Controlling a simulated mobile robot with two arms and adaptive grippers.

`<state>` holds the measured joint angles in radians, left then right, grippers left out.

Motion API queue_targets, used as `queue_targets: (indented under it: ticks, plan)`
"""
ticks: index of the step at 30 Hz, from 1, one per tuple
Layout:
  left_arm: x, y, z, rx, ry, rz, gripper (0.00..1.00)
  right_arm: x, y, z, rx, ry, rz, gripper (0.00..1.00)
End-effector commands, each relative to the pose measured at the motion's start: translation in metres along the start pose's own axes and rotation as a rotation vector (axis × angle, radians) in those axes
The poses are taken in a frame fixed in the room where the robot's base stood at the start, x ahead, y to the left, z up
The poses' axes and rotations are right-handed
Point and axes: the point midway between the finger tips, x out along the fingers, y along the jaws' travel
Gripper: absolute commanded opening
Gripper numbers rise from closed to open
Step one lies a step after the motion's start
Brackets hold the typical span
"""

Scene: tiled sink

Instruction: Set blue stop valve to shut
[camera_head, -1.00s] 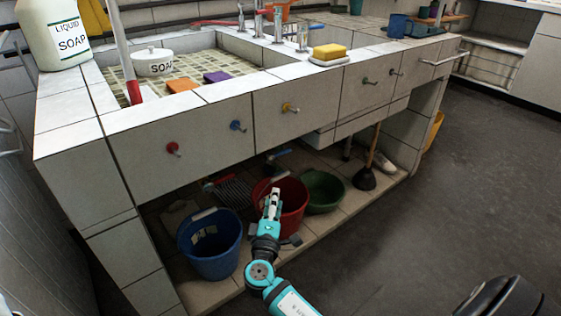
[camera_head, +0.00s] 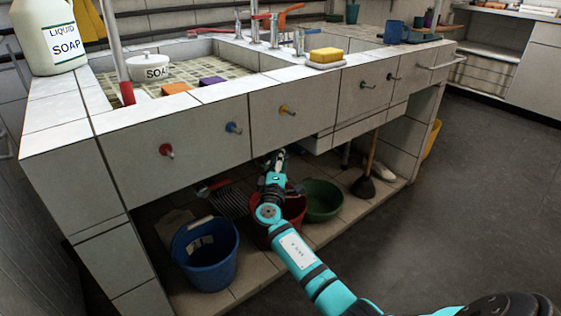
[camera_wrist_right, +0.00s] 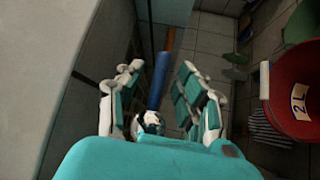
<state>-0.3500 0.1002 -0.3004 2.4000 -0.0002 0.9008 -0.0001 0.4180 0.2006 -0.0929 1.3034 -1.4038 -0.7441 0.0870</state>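The blue stop valve handle (camera_wrist_right: 160,82) shows in the right wrist view as a long blue bar, with a round silver part (camera_wrist_right: 151,122) near its closer end. My right gripper (camera_wrist_right: 160,78) is open, its two fingers apart on either side of the bar; I cannot tell whether either touches it. In the head view my right gripper (camera_head: 277,160) reaches under the sink's front edge and covers the valve there. My left gripper is not in view.
A red bucket (camera_wrist_right: 297,84) stands close to the gripper. A blue bucket (camera_head: 206,256), a green basin (camera_head: 323,201) and a plunger (camera_head: 363,187) are on the lower shelf. The sink's front panel (camera_head: 205,158) hangs above the arm. The floor at the right is clear.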

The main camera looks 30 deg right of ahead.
Motion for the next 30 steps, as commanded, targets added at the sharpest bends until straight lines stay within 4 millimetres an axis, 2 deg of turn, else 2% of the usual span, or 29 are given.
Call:
queue_targets:
  ticks: [5,14,22,30]
  plan:
    - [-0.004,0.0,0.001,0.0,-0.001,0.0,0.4,0.013,0.0,0.0,0.001,-0.001,0.0,0.36]
    - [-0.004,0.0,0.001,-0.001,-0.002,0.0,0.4,0.015,0.0,0.0,0.0,-0.001,-0.001,0.36]
    - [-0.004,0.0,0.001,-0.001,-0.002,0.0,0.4,0.015,0.0,0.0,0.0,0.0,-0.001,0.01]
    - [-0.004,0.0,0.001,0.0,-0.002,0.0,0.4,0.015,0.0,0.0,0.0,0.0,0.0,0.0]
